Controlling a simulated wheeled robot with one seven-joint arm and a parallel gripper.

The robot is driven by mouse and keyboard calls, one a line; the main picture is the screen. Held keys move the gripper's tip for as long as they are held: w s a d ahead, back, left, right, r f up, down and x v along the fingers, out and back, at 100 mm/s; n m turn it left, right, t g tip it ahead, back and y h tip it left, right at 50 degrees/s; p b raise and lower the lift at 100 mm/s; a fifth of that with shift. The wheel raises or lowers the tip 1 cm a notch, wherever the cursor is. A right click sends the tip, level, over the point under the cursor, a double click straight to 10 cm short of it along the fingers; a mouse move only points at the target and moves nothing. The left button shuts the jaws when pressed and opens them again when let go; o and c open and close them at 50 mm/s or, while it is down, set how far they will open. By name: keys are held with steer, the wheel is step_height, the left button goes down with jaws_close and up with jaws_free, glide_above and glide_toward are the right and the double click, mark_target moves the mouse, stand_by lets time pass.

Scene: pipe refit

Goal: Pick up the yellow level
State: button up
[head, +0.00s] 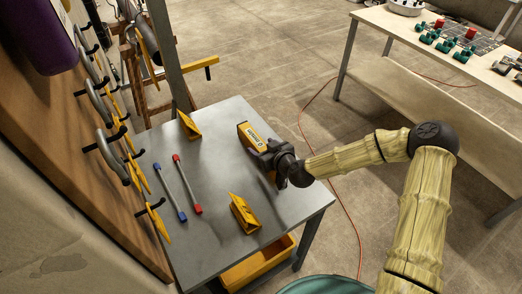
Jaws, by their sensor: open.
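The yellow level (247,131), a yellow body with a dark label strip, is on the grey metal table near its right edge. My gripper (262,150) is right at the level, on its near right side. It is open, and its dark body hides part of the level. I cannot tell from this view whether the fingers touch the level or stand around it.
Two yellow angled holders (189,126) (243,214) stand on the grey table (215,170). A blue-ended rod (170,192) and a red-ended rod (187,184) lie left of centre. A tool board (70,150) borders the left. A workbench (440,70) stands at right.

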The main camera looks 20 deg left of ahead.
mark_target(263, 147)
steer(key=shift+w+a, duration=0.1)
steer(key=shift+c, duration=0.4)
steer(key=c, duration=1.1)
steer(key=shift+r, duration=0.1)
steer(key=shift+c, duration=0.2)
step_height(263, 147, up, 10)
stand_by(0.4)
